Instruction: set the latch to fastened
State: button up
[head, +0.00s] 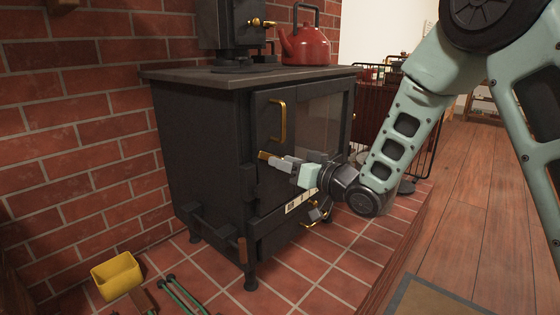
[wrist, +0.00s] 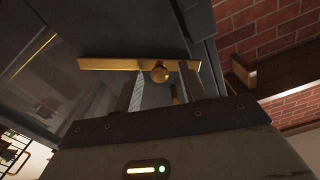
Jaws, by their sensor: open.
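The latch (wrist: 110,64) is a flat brass bar with a round brass knob on the front of a black stove. In the wrist view it lies across the picture just ahead of my gripper (wrist: 164,82). The jaws are apart, with the knob showing between the fingers; I cannot tell whether either finger touches it. In the head view my gripper (head: 272,159) reaches the stove front from the right, and a short brass piece of the latch (head: 263,155) shows past its tips. The fingers and wrist hide the rest. The stove door (head: 318,122) looks closed.
A curved brass handle (head: 278,120) stands just above my gripper. A red kettle (head: 306,46) sits on the stove top. A yellow container (head: 117,274) and green-handled tools (head: 183,296) lie on the tiles. A dark wire guard (head: 374,110) stands behind my arm.

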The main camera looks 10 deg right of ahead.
grip_shut()
jog(key=shift+f, duration=0.1)
jog(key=n+b, duration=0.1)
jog(key=f+b, duration=0.1)
jog(key=f+n+b, duration=0.1)
jog(key=b, duration=0.1)
jog(key=shift+s+a+f+n, duration=0.25)
jog(key=shift+s+a+n, duration=0.05)
jog(key=shift+a, duration=0.1)
notch_tip(320, 180, down, 2)
jog(key=n+b, duration=0.2)
jog(key=b, duration=0.1)
jog(key=n+b, duration=0.1)
jog(key=shift+s+a+f, duration=0.15)
jog(key=shift+f, duration=0.1)
jog(key=shift+n, duration=0.3)
grip_release()
